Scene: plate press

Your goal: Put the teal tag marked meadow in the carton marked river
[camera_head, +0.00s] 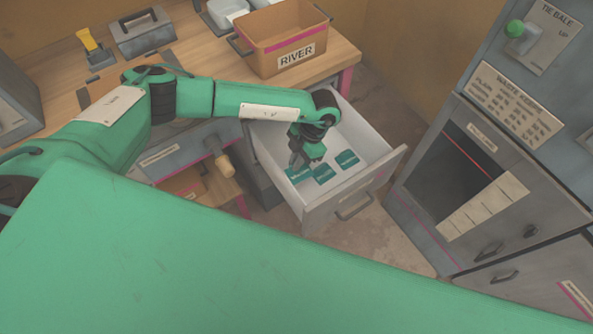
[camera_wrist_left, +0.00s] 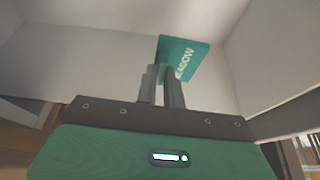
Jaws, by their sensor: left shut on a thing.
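The teal tag marked meadow (camera_wrist_left: 192,58) is between the fingertips of my left gripper (camera_wrist_left: 163,80) in the left wrist view; part of its lettering is hidden. In the head view my left gripper (camera_head: 297,162) reaches down into an open white drawer (camera_head: 376,178), shut on the leftmost teal tag (camera_head: 299,175). Two other teal tags, a middle one (camera_head: 325,174) and a right one (camera_head: 347,159), lie on the drawer floor beside it. The carton marked river (camera_head: 283,42) stands on the wooden bench, behind the drawer. My right gripper is not in view.
The wooden bench (camera_head: 335,58) also carries a grey metal box (camera_head: 141,33), a yellow-handled thing (camera_head: 89,42) and white tubs (camera_head: 228,12). A grey press cabinet (camera_head: 497,165) stands at the right. The drawer walls surround my left gripper.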

